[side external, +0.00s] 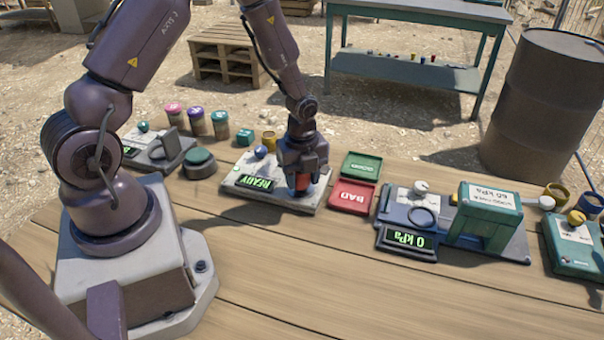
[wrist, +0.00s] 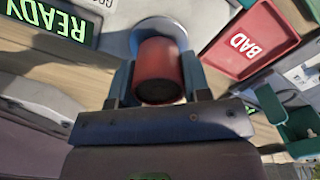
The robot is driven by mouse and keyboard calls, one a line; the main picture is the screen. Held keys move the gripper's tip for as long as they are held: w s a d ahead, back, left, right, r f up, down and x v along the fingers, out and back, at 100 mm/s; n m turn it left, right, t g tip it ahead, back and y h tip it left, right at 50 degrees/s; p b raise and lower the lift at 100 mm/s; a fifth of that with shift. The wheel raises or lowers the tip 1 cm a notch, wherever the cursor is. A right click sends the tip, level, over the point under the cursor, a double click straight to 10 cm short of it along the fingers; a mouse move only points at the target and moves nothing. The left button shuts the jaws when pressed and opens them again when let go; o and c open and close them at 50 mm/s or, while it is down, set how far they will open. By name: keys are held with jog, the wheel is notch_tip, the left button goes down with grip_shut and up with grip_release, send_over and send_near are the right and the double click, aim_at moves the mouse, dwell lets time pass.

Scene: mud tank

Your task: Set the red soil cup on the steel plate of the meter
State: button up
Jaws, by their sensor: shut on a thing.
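The red soil cup (side external: 302,181) is between the fingers of my gripper (side external: 302,178), which is shut on it. In the wrist view the red cup (wrist: 158,70) shows between the two fingers (wrist: 158,88), with its dark open end toward the camera. The meter (side external: 245,196) is a grey unit with a green READY display (side external: 256,183). The round steel plate (wrist: 145,35) shows behind the cup in the wrist view. The cup is over the plate; I cannot tell whether it touches. In the side view my gripper hides most of the plate.
A red BAD tray (side external: 352,196) and a green GOOD tray (side external: 361,166) lie just right of the meter. A blue kPa device (side external: 408,220) stands further right. Several lidded cups (side external: 197,122) and a scale (side external: 160,150) are at left. The front of the table is clear.

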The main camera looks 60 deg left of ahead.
jog(key=shift+f, duration=0.7)
jog(key=o, duration=1.4)
jog(key=shift+r, duration=0.1)
jog(key=shift+r, duration=3.7)
